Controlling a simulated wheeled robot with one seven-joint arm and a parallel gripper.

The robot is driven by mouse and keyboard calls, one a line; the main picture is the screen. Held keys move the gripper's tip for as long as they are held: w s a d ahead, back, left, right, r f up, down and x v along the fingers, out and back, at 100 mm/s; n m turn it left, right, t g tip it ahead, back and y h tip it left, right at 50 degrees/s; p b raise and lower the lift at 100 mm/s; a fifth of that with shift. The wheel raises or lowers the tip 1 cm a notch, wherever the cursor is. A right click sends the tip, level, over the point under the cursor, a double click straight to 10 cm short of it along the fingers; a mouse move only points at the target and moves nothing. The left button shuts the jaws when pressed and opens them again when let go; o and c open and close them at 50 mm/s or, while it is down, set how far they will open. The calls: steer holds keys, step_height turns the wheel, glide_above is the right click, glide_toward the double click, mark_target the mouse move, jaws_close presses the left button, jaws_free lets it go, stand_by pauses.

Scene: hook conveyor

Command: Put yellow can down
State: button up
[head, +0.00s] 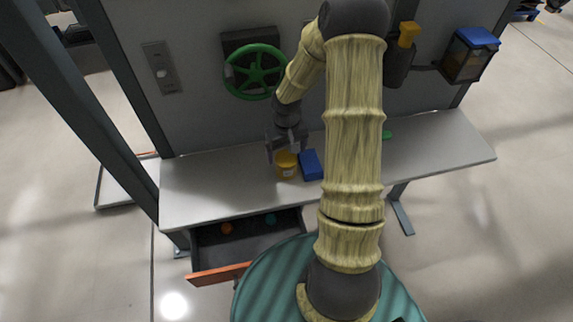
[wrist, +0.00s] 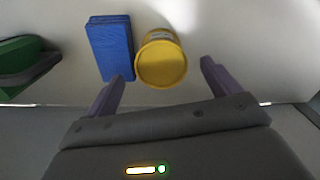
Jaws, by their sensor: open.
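The yellow can (head: 286,164) stands on the grey-white bench top (head: 200,192), with a pale label on its side. In the wrist view the yellow can (wrist: 161,62) lies between and just beyond my fingers, its round yellow lid facing the camera. In the wrist view the fingers of my gripper (wrist: 160,82) are spread, with gaps visible on both sides of the can. The can's far side is partly hidden.
A blue box (head: 311,164) stands close beside the can; it also shows in the wrist view (wrist: 110,47). A green object (wrist: 28,62) lies further along the bench. An open drawer (head: 240,240) below holds small items. A green handwheel (head: 255,72) is on the wall.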

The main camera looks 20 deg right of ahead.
mark_target(286, 158)
step_height(286, 158, down, 5)
steer(key=shift+a+r+p, duration=0.1)
steer(key=shift+r+p, duration=0.1)
steer(key=shift+p, duration=0.1)
steer(key=shift+c, duration=0.4)
steer(key=c, duration=1.3)
step_height(286, 158, up, 10)
steer(key=shift+r, duration=0.1)
